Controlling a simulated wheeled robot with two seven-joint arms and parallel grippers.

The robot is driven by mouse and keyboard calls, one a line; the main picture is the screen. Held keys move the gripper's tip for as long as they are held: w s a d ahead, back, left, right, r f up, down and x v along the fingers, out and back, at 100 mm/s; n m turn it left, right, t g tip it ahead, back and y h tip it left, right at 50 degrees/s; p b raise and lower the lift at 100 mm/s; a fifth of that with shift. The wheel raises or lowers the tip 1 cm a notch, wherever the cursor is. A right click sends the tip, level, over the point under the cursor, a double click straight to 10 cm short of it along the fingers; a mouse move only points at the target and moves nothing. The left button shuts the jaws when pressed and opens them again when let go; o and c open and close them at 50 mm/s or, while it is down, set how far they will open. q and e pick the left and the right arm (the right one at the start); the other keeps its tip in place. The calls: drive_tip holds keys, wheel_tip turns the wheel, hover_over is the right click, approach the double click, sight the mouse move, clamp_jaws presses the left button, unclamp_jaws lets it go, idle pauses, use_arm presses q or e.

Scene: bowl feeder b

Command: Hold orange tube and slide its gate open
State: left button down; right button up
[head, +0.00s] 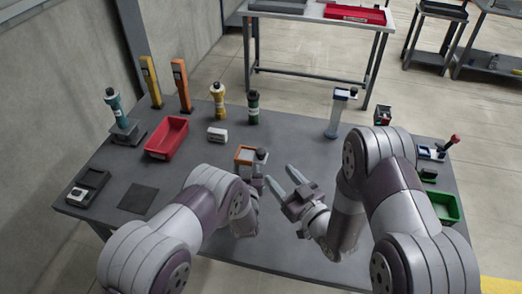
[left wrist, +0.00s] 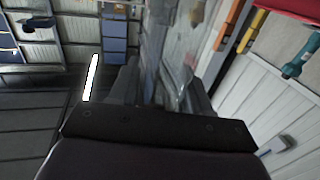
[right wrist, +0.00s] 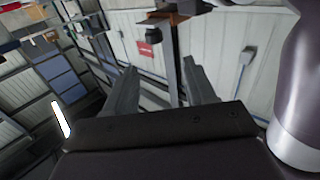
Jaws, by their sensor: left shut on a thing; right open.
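An orange-rimmed piece (head: 236,157) with a pale top and a dark knob (head: 261,153) at its right shows over the table's middle. I take it for the orange tube's upper end; its lower part is hidden behind my left arm. My left gripper (left wrist: 160,88) is shut on a blurred, see-through grey body (left wrist: 172,50) in the left wrist view, likely this tube. My right gripper (head: 282,178) is open and empty, just right of and below the knob. In the right wrist view a brown-orange piece (right wrist: 165,19) shows above the open fingers (right wrist: 162,75).
Tall orange (head: 182,88) and yellow (head: 151,82) posts stand at the back left, near a red bin (head: 167,138). Yellow (head: 218,102) and green (head: 253,108) bottle-like items stand behind a white block (head: 217,134). A blue-and-white stand (head: 338,112) is at the back right.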

sight(264, 154)
drive_tip(key=shift+m+h, duration=0.3)
drive_tip(key=x, duration=1.1)
drive_tip(key=shift+w+f, duration=0.2)
drive_tip(key=shift+w, duration=0.2)
